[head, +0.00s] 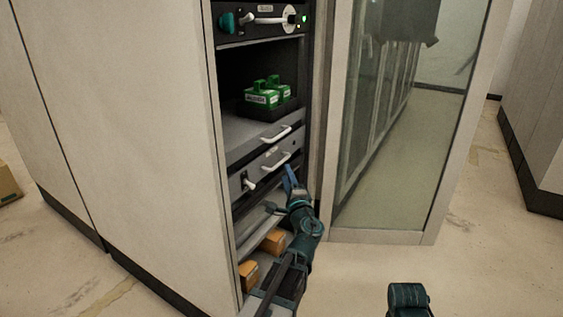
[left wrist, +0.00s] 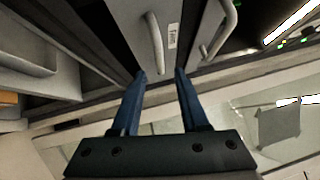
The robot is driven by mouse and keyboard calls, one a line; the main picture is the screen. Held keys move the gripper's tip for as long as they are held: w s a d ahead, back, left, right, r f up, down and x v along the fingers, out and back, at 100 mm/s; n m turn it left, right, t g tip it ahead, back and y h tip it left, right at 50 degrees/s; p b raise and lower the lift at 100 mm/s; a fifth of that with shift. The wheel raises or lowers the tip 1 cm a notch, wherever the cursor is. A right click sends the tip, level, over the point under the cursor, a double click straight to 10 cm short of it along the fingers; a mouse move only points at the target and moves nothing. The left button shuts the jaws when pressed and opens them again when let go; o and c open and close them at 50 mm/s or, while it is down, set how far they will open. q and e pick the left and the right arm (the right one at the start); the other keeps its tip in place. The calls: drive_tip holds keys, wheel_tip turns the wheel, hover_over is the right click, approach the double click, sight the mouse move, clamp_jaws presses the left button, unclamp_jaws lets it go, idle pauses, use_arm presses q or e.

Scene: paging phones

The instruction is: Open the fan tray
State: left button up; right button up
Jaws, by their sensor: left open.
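The likely fan tray is a grey front (head: 258,174) with a bar handle (head: 276,162) and a small pale knob (head: 249,185), in the open rack cabinet; it looks pushed in. No readable label confirms its name. In the left wrist view its bar handle (left wrist: 156,44) stands just beyond the fingertips, beside a white label. My left gripper (head: 279,188) is open and empty, just below and in front of this handle, apart from it. Its two blue fingers also show in the left wrist view (left wrist: 162,74).
Above is another grey front with a handle (head: 276,136), and a dark tray of green blocks (head: 266,96). Orange boxes (head: 274,241) sit on lower shelves. A glass cabinet door (head: 395,140) stands open at the right. The floor (head: 475,240) to the right is clear.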

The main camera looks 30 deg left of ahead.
sight(281, 162)
use_arm(q)
drive_tip(key=x, duration=0.7)
drive_tip(key=shift+w+a+p, duration=0.2)
drive_tip(key=shift+w+p, duration=0.1)
drive_tip(key=shift+p, duration=0.1)
clamp_jaws()
idle(1.0)
